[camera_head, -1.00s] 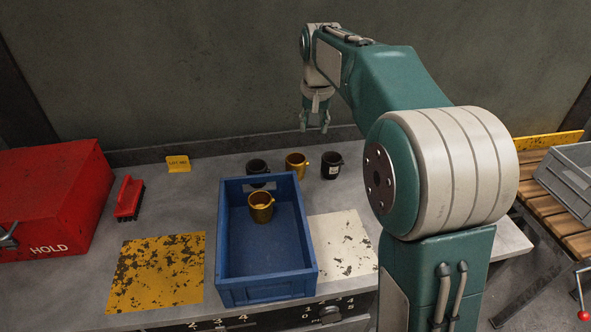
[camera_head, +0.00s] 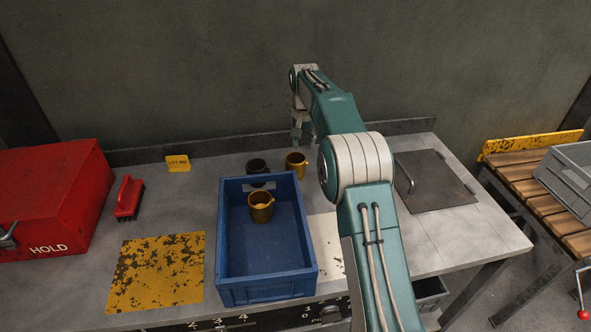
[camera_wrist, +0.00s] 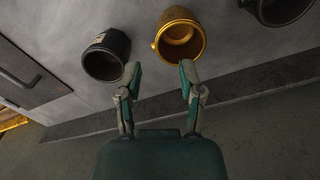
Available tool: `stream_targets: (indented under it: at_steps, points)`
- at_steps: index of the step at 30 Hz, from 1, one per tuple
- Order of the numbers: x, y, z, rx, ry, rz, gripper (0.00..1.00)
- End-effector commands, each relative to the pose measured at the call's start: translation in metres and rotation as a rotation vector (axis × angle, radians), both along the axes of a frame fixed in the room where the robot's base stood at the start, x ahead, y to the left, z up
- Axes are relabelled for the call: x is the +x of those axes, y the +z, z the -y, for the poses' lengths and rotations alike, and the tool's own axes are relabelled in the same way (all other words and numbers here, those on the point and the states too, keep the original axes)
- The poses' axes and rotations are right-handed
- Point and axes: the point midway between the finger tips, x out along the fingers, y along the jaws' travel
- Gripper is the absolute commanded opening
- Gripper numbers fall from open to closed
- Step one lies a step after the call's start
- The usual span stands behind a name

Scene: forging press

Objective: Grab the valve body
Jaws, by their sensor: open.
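Several cup-shaped parts with side handles look like valve bodies. A golden one (camera_head: 296,163) stands on the bench behind the blue bin; it also shows in the wrist view (camera_wrist: 180,38). A black one (camera_head: 257,166) stands left of it, partly behind the bin rim; its cut-off edge shows in the wrist view (camera_wrist: 282,8). Another black one (camera_wrist: 105,56) is beside the golden one in the wrist view, hidden by my arm in the head view. A second golden one (camera_head: 261,206) is inside the blue bin (camera_head: 268,292). My gripper (camera_wrist: 160,72) is open and empty, its fingertips near the golden and black parts.
A red HOLD box (camera_head: 45,200), a red brush (camera_head: 128,198) and a yellow lot sign (camera_head: 177,163) are at left. The wall stands close behind the parts. A hatch with a handle (camera_head: 436,180) is at right. A grey crate (camera_head: 570,180) sits on a slatted bench.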

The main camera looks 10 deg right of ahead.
Motion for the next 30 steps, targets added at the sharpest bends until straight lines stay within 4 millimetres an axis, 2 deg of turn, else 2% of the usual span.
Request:
stream_targets:
  at_steps: [4,13,21,29,30]
  points:
    - [0.000,-0.027,0.000,0.000,0.000,-0.004,0.49]
    - [0.002,-0.049,0.003,0.000,0.000,-0.002,0.49]
    - [0.009,-0.088,0.007,-0.001,-0.001,-0.002,0.49]
    - [0.009,-0.092,0.007,-0.001,-0.001,0.001,0.49]
    - [0.009,-0.092,0.007,-0.001,-0.001,0.001,0.31]
